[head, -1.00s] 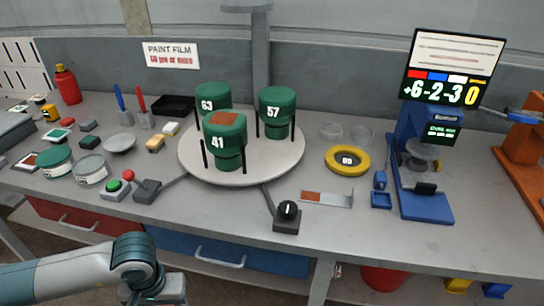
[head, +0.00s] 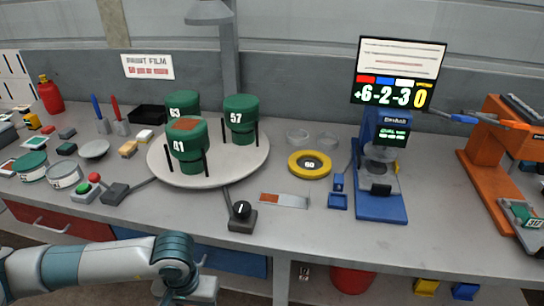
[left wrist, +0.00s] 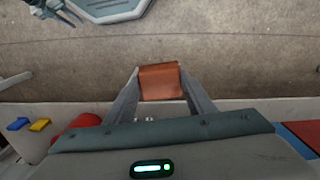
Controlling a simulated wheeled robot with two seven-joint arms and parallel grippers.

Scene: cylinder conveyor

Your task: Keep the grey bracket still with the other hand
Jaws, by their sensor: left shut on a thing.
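The grey bracket (head: 283,201) lies on the bench right of the black knob box, with a rusty brown patch on its left part and a short raised right end. Nothing touches it. My left arm comes in low at the left of the head view, below the bench's front edge, and its jaws are not clear there. In the left wrist view my left gripper (left wrist: 160,76) is shut on a brown block (left wrist: 160,84), held over the floor. My right gripper is in neither view.
A round turntable (head: 205,178) carries several green cylinders. A black knob box (head: 242,214), a yellow ring (head: 309,165) and a blue gauge stand (head: 382,207) surround the bracket. An orange stand (head: 487,170) is at right. The bench front before the bracket is clear.

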